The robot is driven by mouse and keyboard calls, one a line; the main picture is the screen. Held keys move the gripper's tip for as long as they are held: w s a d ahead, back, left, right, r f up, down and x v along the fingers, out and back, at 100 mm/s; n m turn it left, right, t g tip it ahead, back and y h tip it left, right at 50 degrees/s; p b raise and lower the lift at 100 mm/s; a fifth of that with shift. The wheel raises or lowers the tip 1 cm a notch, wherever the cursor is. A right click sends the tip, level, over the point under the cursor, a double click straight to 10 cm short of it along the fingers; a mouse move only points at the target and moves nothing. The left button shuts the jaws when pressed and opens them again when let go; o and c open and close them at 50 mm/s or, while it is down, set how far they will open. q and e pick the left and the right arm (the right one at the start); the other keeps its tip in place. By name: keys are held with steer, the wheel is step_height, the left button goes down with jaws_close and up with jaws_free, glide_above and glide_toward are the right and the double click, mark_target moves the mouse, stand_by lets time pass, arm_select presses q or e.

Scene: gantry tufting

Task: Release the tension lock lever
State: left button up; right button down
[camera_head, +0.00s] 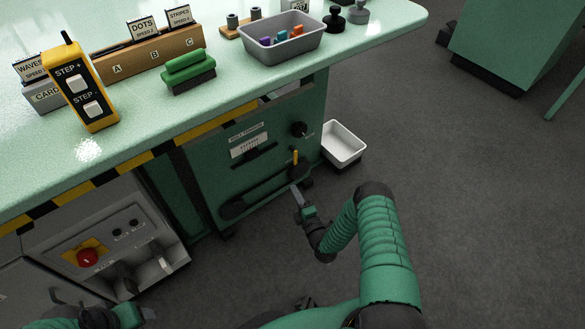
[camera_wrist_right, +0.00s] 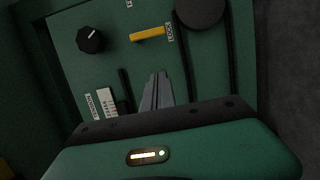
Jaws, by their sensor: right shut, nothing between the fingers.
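The tension lock lever is a short yellow bar (camera_head: 295,157) on the green machine panel (camera_head: 215,172) below the table edge. In the right wrist view the yellow lever (camera_wrist_right: 147,34) lies nearly level, its right end beside a small white label. My right gripper (camera_head: 296,190) is just below the lever in the head view, pointing at the panel. In the wrist view its fingertips (camera_wrist_right: 158,76) are together and empty, below the lever with a gap in the picture. Part of my left arm's end, with the left gripper (camera_head: 146,314), shows at the lower left; its fingers are unclear.
A black knob (camera_head: 298,129) and a dark slot with a white scale label (camera_head: 248,146) are near the lever. A white bin (camera_head: 343,145) stands right of the panel. A control box with a red button (camera_head: 88,257) is at left.

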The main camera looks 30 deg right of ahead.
steer(key=w+d+b, duration=0.5)
steer(key=w+b, duration=0.3)
steer(key=w, duration=0.2)
steer(key=shift+d+b, duration=0.35)
